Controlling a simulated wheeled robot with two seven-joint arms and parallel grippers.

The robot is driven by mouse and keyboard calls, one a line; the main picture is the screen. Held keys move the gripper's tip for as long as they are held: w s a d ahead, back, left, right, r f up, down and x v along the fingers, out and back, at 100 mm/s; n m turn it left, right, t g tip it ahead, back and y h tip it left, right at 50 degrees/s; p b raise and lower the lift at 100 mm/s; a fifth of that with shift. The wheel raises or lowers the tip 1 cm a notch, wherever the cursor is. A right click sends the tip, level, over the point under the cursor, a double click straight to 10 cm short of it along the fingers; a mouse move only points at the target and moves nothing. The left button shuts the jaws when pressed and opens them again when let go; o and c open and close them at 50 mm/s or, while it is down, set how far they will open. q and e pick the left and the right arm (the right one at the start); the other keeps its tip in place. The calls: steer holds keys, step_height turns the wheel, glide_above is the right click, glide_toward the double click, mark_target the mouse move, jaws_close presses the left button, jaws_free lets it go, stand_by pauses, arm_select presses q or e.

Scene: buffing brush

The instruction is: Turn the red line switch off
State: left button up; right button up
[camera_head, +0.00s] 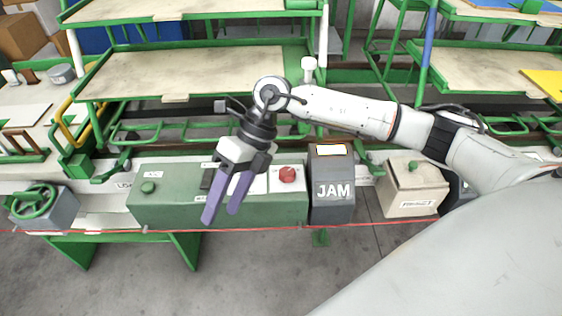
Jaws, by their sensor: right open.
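A red round knob (288,174) sits on a white plate on the long green control box (165,204). A black part (208,177) on the same box is partly hidden behind my right gripper. My right gripper (224,211) hangs in front of the box, left of the red knob, with its two purple fingers apart and nothing between them. It is clear of the red knob; I cannot tell whether it touches the box. My left gripper is not in view.
A dark grey box marked JAM (333,196) stands right of the green box. A beige box with a green button (411,188) is farther right. A grey box with a green handwheel (45,205) is at left. A thin red line (400,223) crosses in front. Green-framed shelves (185,73) stand behind.

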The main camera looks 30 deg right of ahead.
mark_target(288, 172)
steer(key=w+d+r+m+t+h, duration=0.1)
steer(key=w+d+r+h, duration=0.15)
steer(key=d, duration=0.65)
steer(key=w+d+r+h, duration=0.2)
steer(key=d+r+h, duration=0.15)
steer(key=d, duration=0.55)
steer(key=shift+h, duration=0.5)
steer(key=f, duration=0.3)
steer(key=f+p, duration=0.1)
steer(key=f, duration=0.7)
steer(key=shift+d+p, duration=0.25)
steer(key=shift+p, duration=0.15)
steer(key=c, duration=1.1)
steer(key=shift+o, duration=0.3)
